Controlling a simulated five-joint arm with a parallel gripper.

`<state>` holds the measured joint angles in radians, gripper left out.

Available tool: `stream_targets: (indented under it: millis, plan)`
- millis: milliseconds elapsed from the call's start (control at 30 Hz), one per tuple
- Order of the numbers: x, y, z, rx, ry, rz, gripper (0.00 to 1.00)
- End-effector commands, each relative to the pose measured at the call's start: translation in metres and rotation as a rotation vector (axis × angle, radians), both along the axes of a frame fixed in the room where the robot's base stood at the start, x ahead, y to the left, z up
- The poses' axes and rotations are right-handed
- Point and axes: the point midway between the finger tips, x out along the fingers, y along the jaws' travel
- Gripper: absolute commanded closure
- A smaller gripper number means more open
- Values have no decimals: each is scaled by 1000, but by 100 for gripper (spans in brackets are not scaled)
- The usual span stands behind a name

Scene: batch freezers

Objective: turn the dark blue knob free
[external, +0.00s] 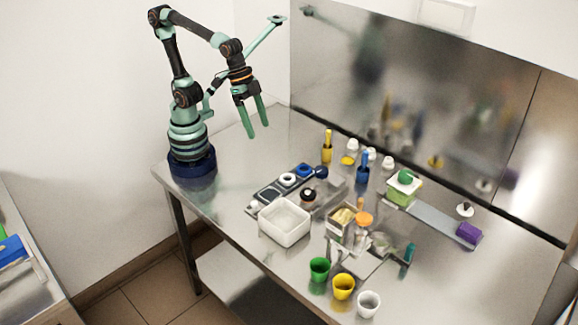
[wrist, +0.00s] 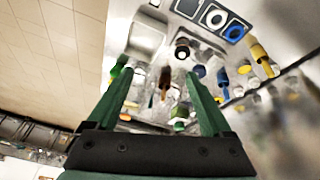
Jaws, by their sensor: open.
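A dark blue round knob (external: 321,172) sits at the back of a small grey metal fixture (external: 329,190) in the middle of the table. It also shows as a dark blue cap in the wrist view (wrist: 199,71), by the tip of the right finger. My gripper (external: 259,131) is open and empty, high above the table, to the left of the knob and apart from it. In the wrist view the two green fingers of my gripper (wrist: 160,75) are spread with nothing held. How the knob is fastened is too small to tell.
A rack (external: 268,194) with white and blue rings lies left of the knob. A white bin (external: 284,222) stands in front. Blue (external: 362,174) and yellow (external: 327,147) handled tools stand behind. Green, yellow and white cups (external: 343,287) line the front. The table near my base is clear.

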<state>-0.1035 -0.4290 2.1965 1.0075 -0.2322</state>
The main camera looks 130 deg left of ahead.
Motion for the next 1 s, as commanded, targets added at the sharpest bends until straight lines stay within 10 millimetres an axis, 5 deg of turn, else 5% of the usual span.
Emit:
stream_targets:
  millis: [267,500,733,1000]
  plan:
    - [58,57,-3,-103,139,389,16]
    - [96,113,-30,-172,246,720,16]
    - [112,150,-55,-207,306,927,16]
    - [114,157,-71,-214,321,973,16]
